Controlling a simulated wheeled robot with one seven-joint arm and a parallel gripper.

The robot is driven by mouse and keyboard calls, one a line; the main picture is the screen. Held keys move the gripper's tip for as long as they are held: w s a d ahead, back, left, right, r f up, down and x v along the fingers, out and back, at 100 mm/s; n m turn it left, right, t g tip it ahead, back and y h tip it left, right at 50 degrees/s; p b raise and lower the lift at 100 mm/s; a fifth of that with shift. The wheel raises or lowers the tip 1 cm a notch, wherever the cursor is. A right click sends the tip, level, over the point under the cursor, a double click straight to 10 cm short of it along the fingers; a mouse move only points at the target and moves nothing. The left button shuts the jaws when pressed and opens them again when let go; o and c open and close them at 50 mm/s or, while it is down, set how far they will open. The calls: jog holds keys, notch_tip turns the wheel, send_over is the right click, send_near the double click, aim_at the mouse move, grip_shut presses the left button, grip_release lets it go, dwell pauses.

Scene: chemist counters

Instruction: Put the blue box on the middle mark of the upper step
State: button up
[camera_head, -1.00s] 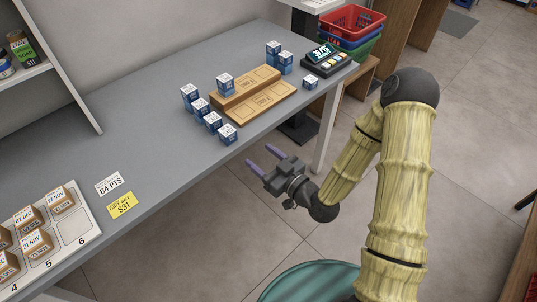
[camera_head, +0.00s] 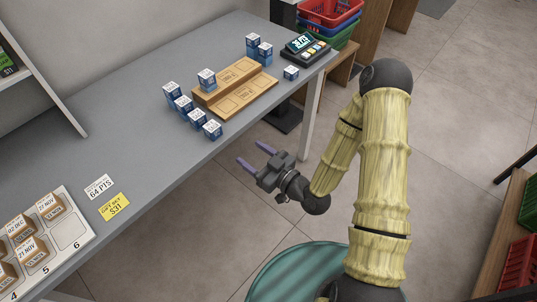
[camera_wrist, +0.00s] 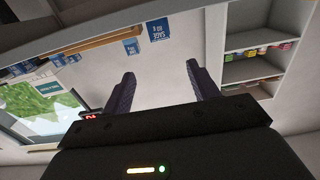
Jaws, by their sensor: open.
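A wooden two-step stand (camera_head: 250,102) lies on the grey counter. Its upper step (camera_head: 238,74) is at the back. One blue-and-white box (camera_head: 207,80) stands at the left end of this step; the middle and right of the step look bare. Several similar boxes stand in a row (camera_head: 183,105) left of the stand, two (camera_head: 259,48) stand behind its right end, and a small one (camera_head: 291,73) is to its right. Which is the task's box I cannot tell. My gripper (camera_head: 250,153) is open and empty, in front of the counter edge. The wrist view shows its spread fingers (camera_wrist: 160,80).
A card terminal (camera_head: 305,47) stands at the counter's far right end, with stacked baskets (camera_head: 330,15) beyond. A white numbered tray (camera_head: 70,232) with brown boxes and two labels (camera_head: 108,195) lie at left. More baskets (camera_head: 522,265) are at lower right. The counter middle is clear.

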jog(key=w+d+m+g+h, duration=0.15)
jog(key=d+g+h, duration=0.35)
jog(key=d+h, duration=0.7)
jog(key=s+d+r+m+g+h, duration=0.1)
jog(key=s+d+r+m+g, duration=0.3)
jog(key=s+d+r+m, duration=0.4)
jog(key=s, duration=0.2)
jog(key=shift+s+d+h, duration=0.15)
jog(key=shift+s+h, duration=0.25)
jog(key=shift+o, duration=0.4)
jog(key=shift+m, duration=0.25)
jog(key=shift+c, duration=0.4)
